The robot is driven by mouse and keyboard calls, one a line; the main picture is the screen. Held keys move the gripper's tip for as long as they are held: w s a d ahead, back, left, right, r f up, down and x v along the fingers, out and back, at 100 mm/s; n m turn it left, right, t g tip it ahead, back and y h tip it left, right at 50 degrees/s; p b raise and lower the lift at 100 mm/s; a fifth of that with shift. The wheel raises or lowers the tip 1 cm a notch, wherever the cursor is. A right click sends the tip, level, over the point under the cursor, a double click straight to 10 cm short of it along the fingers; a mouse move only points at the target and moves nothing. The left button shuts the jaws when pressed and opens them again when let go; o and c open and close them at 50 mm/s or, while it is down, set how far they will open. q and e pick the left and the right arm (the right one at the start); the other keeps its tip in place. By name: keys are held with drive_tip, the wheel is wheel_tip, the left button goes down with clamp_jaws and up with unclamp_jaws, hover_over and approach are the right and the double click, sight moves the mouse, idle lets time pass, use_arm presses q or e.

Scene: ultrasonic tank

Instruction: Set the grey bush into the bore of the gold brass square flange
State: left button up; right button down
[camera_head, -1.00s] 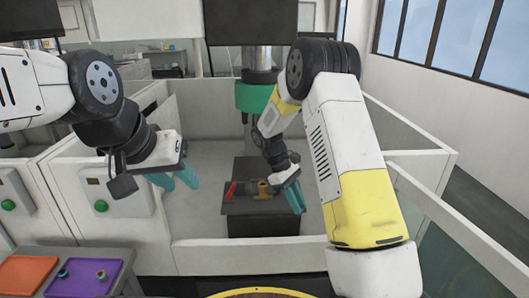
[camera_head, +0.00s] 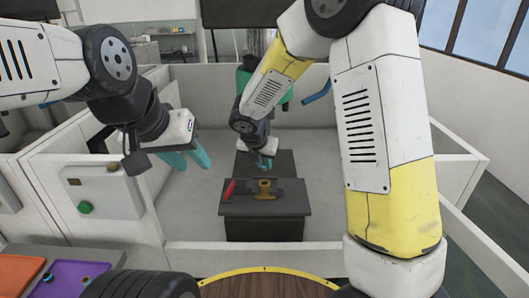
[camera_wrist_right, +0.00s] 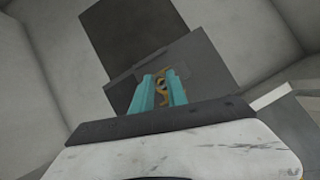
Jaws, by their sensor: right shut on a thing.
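The gold brass flange (camera_head: 264,187) sits on the dark block, upper middle part in the head view; in the wrist view its gold edge (camera_wrist_right: 181,72) shows between and beyond the fingertips. My right gripper (camera_head: 263,163) is above and slightly behind the flange in the head view. It is shut on a small grey thing, apparently the grey bush (camera_wrist_right: 160,86), mostly hidden by the teal fingers. Whether the bush touches the flange or lines up with the bore I cannot tell. My left gripper (camera_head: 188,160) is open and empty, left of the block.
A red-handled thing (camera_head: 229,190) lies left of the flange on the dark block (camera_head: 265,208). Pale tank walls (camera_head: 200,246) surround the block, with clear floor to its left. A purple tray (camera_head: 65,287) with small rings and an orange tray (camera_head: 18,272) stand at lower left.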

drive_tip(key=shift+f, duration=2.4)
drive_tip(key=shift+s+f, duration=0.1)
drive_tip(key=shift+f, duration=0.35)
idle(0.5)
drive_tip(key=c, duration=1.2)
unclamp_jaws()
drive_tip(key=shift+c, duration=0.2)
drive_tip(key=shift+o, duration=0.5)
drive_tip(key=o, duration=0.4)
drive_tip(key=shift+r, duration=3.55)
